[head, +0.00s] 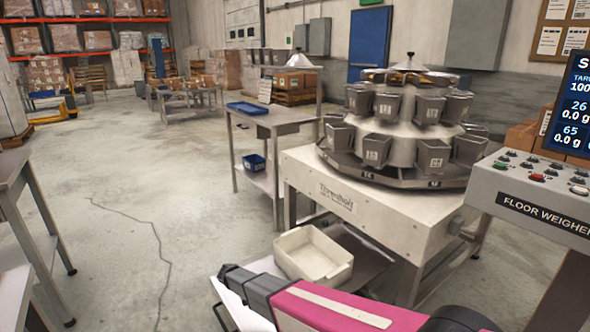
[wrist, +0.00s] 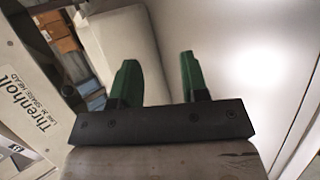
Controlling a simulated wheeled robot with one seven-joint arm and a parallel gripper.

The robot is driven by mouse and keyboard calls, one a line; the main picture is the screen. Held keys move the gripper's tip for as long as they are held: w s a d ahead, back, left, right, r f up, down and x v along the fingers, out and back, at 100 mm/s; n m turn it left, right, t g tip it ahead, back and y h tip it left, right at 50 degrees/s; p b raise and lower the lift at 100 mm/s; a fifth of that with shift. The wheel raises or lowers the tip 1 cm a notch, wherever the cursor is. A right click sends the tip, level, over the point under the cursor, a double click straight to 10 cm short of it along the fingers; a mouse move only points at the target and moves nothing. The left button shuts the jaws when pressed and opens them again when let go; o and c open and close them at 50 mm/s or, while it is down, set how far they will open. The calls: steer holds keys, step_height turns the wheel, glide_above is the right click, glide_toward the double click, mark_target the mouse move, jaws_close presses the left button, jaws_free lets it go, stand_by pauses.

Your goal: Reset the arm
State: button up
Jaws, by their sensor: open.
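My gripper (wrist: 156,85) shows in the wrist view with two green fingers standing well apart on a dark bar. It is open, and nothing shows between the fingers. In the head view my pink and dark grey arm crosses the bottom, right of centre, and the fingers cannot be made out there. A cream bin (head: 313,257) stands on a low shelf just behind the arm. In the wrist view a pale surface lies beyond the fingers; I cannot tell how far off it is.
The multihead weigher (head: 400,125) stands on its cream base (head: 375,215) close behind the arm. The control console (head: 535,195) is at the right. A steel table (head: 275,120) holds a blue tray (head: 247,107). Another table edge (head: 15,165) is at the left. The cracked floor (head: 140,215) between is clear.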

steer(key=s+d+r+m+y, duration=0.1)
steer(key=s+d+r+y, duration=0.2)
steer(key=d+r, duration=0.4)
steer(key=s+d+r+m+y, duration=0.2)
steer(key=d+r, duration=0.6)
steer(key=d, duration=0.7)
steer(key=s+d+r+m+g+y, duration=0.1)
steer(key=s+d+r+y, duration=0.3)
steer(key=d, duration=0.7)
step_height(320, 180, up, 4)
steer(key=shift+s+d+f+y, duration=0.1)
steer(key=shift+s+d+y, duration=0.25)
steer(key=shift+s, duration=0.85)
